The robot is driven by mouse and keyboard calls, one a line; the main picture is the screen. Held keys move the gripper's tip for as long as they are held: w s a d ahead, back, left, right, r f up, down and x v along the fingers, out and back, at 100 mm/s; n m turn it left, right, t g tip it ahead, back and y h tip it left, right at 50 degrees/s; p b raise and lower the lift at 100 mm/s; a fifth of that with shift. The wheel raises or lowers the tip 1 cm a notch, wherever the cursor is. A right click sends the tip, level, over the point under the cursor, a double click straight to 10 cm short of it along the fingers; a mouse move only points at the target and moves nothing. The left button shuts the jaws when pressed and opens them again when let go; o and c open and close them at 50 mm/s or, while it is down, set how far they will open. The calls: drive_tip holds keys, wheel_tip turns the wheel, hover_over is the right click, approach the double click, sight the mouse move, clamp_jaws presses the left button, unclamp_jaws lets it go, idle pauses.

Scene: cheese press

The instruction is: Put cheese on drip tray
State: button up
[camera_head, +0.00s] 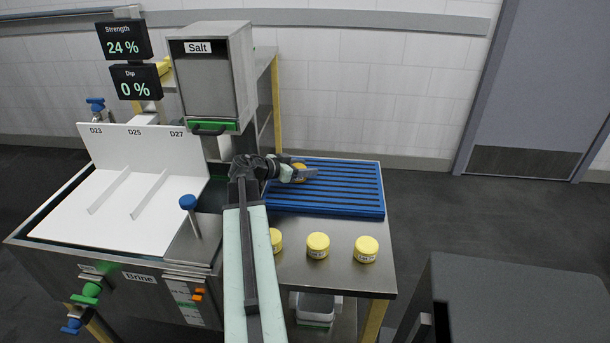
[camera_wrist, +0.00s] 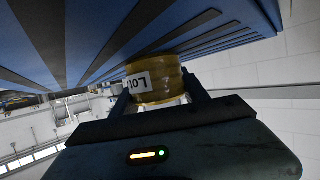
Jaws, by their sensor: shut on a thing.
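My gripper (camera_head: 305,174) is shut on a small round yellow cheese (camera_head: 299,168) over the left part of the blue slatted drip tray (camera_head: 376,212). In the wrist view the cheese (camera_wrist: 158,90) sits between the two fingers, with a white label reading "LO…" on its side. The blue slats (camera_wrist: 100,40) fill the upper part of that view, close to the cheese. I cannot tell whether the cheese touches the tray. Three more yellow cheeses, one of them (camera_head: 318,245) in the middle, stand on the steel table in front of the tray; the leftmost (camera_head: 275,240) is partly hidden by my arm.
A grey salt box (camera_head: 212,75) stands left of the tray. The brine tank (camera_head: 140,283) with white dividers and a blue-knobbed handle (camera_head: 188,203) is at the left. A dark grey cabinet (camera_head: 520,310) is at the lower right. Most of the tray is bare.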

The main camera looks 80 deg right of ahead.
drive_tip(key=shift+f, duration=0.15)
drive_tip(key=o, duration=1.5)
drive_tip(key=shift+c, duration=0.2)
drive_tip(key=shift+r, duration=0.2)
drive_tip(key=shift+w+a+r+p, duration=0.15)
drive_tip(key=shift+a+r+p, duration=0.05)
drive_tip(key=shift+r+p, duration=0.1)
drive_tip(key=p+v, duration=0.4)
drive_tip(key=v, duration=0.6)
drive_tip(key=shift+w+a+r, duration=0.15)
drive_tip(key=shift+a+r, duration=0.05)
drive_tip(key=shift+a, duration=0.05)
drive_tip(key=shift+w+a, duration=0.25)
drive_tip(key=shift+a, duration=0.05)
